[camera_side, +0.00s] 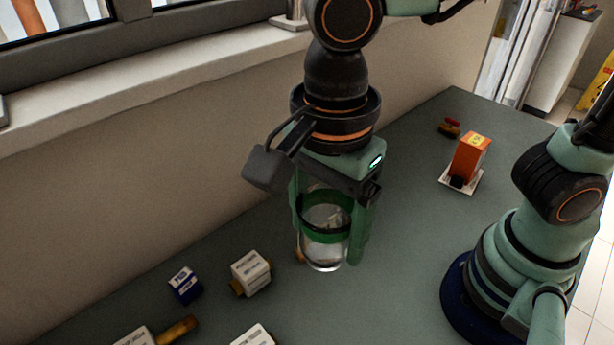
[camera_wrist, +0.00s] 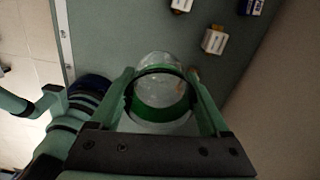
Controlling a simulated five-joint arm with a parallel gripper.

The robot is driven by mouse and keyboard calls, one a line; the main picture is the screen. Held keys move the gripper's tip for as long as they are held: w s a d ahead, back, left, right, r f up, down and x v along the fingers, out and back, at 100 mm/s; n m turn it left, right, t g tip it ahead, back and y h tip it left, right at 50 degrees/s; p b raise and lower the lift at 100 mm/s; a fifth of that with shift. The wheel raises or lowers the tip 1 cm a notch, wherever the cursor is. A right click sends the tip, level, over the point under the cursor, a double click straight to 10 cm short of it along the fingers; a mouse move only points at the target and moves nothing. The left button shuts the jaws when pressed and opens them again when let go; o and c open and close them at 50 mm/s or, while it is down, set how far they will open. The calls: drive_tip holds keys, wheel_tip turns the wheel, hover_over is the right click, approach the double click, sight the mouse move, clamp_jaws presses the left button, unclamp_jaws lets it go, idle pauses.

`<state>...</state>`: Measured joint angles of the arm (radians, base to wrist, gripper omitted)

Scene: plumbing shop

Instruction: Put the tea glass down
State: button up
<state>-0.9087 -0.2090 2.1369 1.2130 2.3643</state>
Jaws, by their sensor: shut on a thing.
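The tea glass (camera_side: 325,252) is a clear glass with a green band, held upright between the fingers of my gripper (camera_side: 332,232) in the side view. My gripper is shut on it, with one finger on each side. The glass is over the middle of the grey-green table (camera_side: 400,240); I cannot tell whether its base touches the top. In the wrist view the glass (camera_wrist: 158,92) sits between both fingertips of my gripper (camera_wrist: 162,88).
Small white boxes (camera_side: 251,272) and a blue-and-white box (camera_side: 185,285) lie front left of the glass. An orange box (camera_side: 470,157) stands on a white plate (camera_side: 472,182) at the right, near a small red item (camera_side: 449,127). The wall (camera_side: 110,210) rises behind. Table right of the glass is clear.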

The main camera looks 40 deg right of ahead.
drive_tip(key=w+d+m, duration=0.8)
drive_tip(key=w+d, duration=0.6)
drive_tip(key=d, duration=0.2)
drive_tip(key=w+d+m, duration=0.1)
drive_tip(key=d+m, duration=0.6)
drive_tip(key=d, duration=1.6)
drive_tip(key=f, duration=2)
drive_tip(key=shift+w+a, duration=0.1)
drive_tip(key=shift+w, duration=0.15)
drive_tip(key=o, duration=1.2)
drive_tip(key=shift+f, duration=0.1)
drive_tip(key=shift+o, duration=0.2)
